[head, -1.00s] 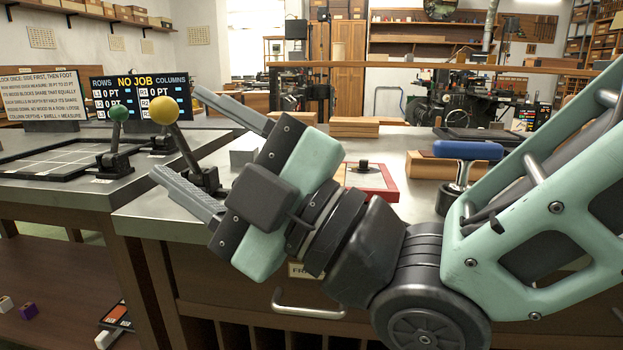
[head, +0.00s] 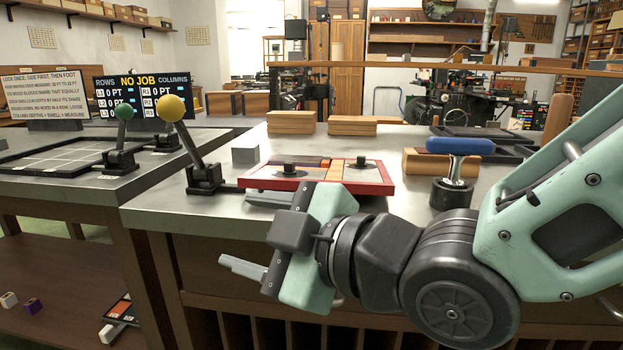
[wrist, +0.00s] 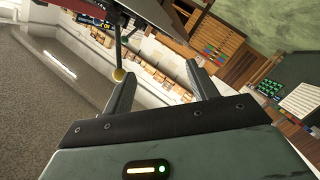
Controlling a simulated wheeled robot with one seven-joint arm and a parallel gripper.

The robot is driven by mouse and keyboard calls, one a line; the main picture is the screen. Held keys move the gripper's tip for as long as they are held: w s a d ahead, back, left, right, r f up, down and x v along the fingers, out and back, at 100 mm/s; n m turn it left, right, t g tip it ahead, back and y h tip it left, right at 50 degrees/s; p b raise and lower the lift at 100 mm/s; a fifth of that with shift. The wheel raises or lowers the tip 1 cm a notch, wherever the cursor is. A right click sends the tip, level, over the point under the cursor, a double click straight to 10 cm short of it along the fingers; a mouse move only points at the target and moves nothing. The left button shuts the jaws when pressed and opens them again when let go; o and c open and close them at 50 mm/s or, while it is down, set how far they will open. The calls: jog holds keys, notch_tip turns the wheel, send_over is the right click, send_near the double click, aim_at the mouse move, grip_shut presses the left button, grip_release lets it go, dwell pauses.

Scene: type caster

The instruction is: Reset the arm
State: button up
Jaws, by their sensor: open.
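My gripper (head: 240,232) is open and empty in the head view. It is low in front of the workbench's front edge, with its fingers pointing left. In the wrist view its two fingers (wrist: 160,88) stand wide apart with nothing between them. My arm comes in from the right side of the head view.
The grey-topped bench (head: 225,207) holds a yellow-knobbed lever (head: 173,108), a red-framed tray (head: 378,188), a grey block (head: 245,154), wooden boards (head: 348,127) and a blue-handled tool (head: 460,146). A green-knobbed lever (head: 125,112) stands on the left bench.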

jog(key=s+d+f+m+g+h, duration=0.2)
jog(key=d+f+m+g+h, duration=0.2)
jog(key=d+f+m+h, duration=0.55)
jog(key=s+d+f+m+g+h, duration=0.3)
jog(key=s+d+f+g, duration=0.25)
jog(key=s+d, duration=0.45)
notch_tip(320, 180, up, 22)
jog(key=p, duration=2.3)
jog(key=shift+w+d+r, duration=0.25)
jog(key=shift+d, duration=0.2)
